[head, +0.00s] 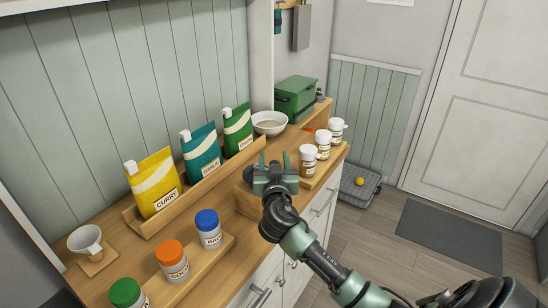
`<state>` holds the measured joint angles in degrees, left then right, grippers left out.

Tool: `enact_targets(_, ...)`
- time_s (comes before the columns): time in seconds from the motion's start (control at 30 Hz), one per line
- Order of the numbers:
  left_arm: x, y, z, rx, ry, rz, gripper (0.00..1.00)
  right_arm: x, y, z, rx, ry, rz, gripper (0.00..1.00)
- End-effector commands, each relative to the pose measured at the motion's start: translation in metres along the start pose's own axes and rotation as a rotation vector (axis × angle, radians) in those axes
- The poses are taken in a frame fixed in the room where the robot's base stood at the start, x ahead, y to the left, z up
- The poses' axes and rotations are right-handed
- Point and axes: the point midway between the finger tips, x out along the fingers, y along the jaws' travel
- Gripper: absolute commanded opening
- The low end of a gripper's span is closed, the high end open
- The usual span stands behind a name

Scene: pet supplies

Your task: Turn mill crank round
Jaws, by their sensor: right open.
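My right gripper (274,163) reaches in from the lower right, over the front edge of the wooden counter. Its two green fingers stand apart and point away from me toward the back of the counter. I cannot make out a crank, and I cannot tell whether the gripper touches anything. My left gripper is not in view.
Yellow (154,184), teal (201,151) and green (238,130) pouches stand in a wooden rack. Lidded jars (173,262) line the front left. White-capped jars (308,161) stand right of the gripper. A bowl (269,123) and green box (295,97) are behind.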

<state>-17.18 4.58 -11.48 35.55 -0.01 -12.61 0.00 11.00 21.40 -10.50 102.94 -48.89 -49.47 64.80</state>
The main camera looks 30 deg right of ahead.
Motion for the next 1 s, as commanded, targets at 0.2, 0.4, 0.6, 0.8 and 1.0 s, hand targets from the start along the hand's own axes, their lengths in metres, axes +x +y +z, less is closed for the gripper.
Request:
enact_targets(0.2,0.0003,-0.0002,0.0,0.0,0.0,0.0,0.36,0.0,-0.0001,0.0005,0.0,-0.001,0.0,0.42)
enact_targets(0.4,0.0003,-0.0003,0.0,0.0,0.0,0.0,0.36,-0.0003,-0.0002,0.0006,0.0,-0.001,0.0,0.0)
enact_targets(0.6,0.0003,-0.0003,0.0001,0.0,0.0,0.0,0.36,-0.0004,-0.0002,0.0007,0.0,-0.001,0.0,0.0)
enact_targets(0.8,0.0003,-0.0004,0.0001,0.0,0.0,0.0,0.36,-0.0004,-0.0002,0.0008,0.0,-0.002,0.0,0.0)
enact_targets(1.0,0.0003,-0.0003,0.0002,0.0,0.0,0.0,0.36,-0.0005,-0.0003,0.0009,0.0,-0.002,0.0,0.0)
